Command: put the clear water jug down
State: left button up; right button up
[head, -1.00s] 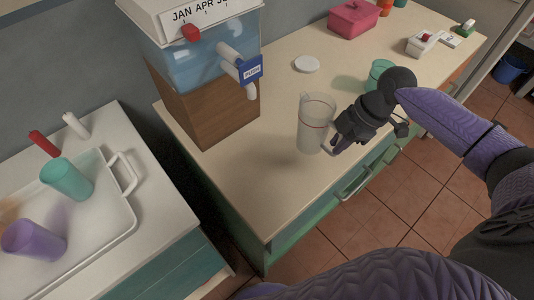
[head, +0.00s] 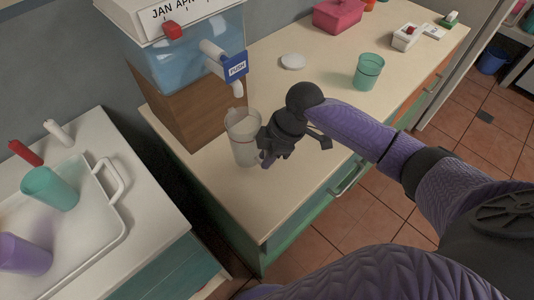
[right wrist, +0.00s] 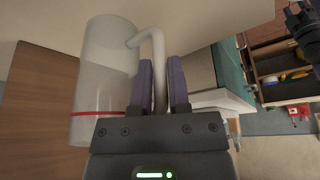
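The clear water jug (head: 243,140) is upright, with a thin red line around it, in front of the water dispenser's right side. My right gripper (head: 268,150) is at its handle side. In the right wrist view the jug (right wrist: 105,75) is left of the fingers, and its handle (right wrist: 159,65) runs between the two purple fingers of my right gripper (right wrist: 162,85), which are closed on it. I cannot tell whether the jug's base touches the counter (head: 290,185). My left gripper does not show.
The dispenser (head: 195,60), with its blue push tap (head: 236,68), stands just behind the jug. A green cup (head: 368,72), a white lid (head: 292,62) and a pink box (head: 340,15) are farther back. A tray (head: 105,215) with cups is at left. Counter around the lid is clear.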

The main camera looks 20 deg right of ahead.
jog(key=o, duration=0.3)
jog(key=shift+o, duration=0.2)
jog(key=p+v, duration=0.3)
jog(key=v, duration=0.9)
jog(key=shift+d, duration=0.1)
